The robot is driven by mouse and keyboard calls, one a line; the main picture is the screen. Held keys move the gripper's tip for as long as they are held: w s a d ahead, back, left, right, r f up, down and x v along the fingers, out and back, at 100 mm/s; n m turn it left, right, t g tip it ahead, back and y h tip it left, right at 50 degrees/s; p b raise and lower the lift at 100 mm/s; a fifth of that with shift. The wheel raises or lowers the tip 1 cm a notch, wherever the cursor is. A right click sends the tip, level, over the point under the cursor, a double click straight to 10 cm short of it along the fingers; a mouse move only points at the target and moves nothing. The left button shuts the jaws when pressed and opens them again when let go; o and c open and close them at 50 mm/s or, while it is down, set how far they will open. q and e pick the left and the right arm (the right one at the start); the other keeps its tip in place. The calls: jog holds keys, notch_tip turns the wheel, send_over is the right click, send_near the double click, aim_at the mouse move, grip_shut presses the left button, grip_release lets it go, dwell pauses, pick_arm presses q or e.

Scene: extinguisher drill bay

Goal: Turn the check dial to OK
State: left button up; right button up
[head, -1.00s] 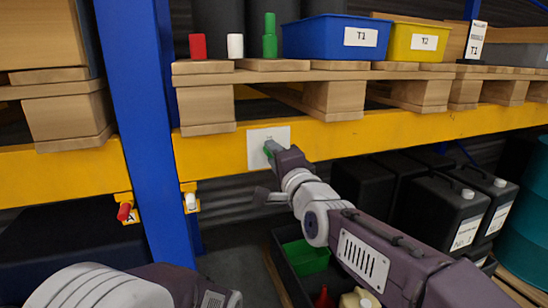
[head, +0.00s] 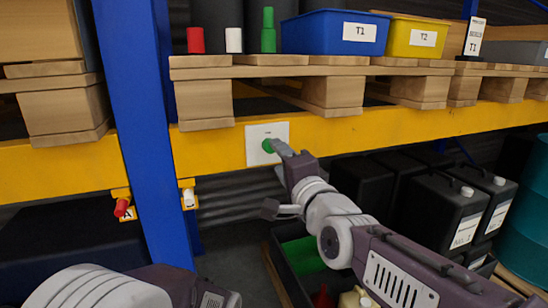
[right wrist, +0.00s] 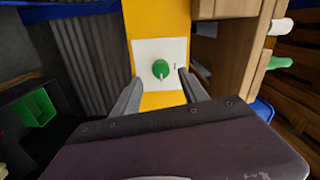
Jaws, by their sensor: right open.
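The check dial is a round green knob (head: 268,146) on a white plate (head: 281,130), fixed to the yellow beam. The knob also shows in the right wrist view (right wrist: 161,69), with a pale mark toward the picture's bottom. Small dark print, too small to read, is on the plate to the knob's right there. My right gripper (head: 284,150) is open and empty, just right of the knob. In the wrist view its fingers (right wrist: 158,86) stand apart on either side below the knob and look clear of it. My left gripper is not in view; only the left arm shows.
Above the beam, a pallet (head: 340,92) carries red, white and green cylinders, a blue bin (head: 335,33) and a yellow bin (head: 412,36). A blue post (head: 140,120) stands left. Black canisters (head: 448,213) are below right. The space before the plate is otherwise clear.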

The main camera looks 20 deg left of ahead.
jog(key=v, duration=0.4)
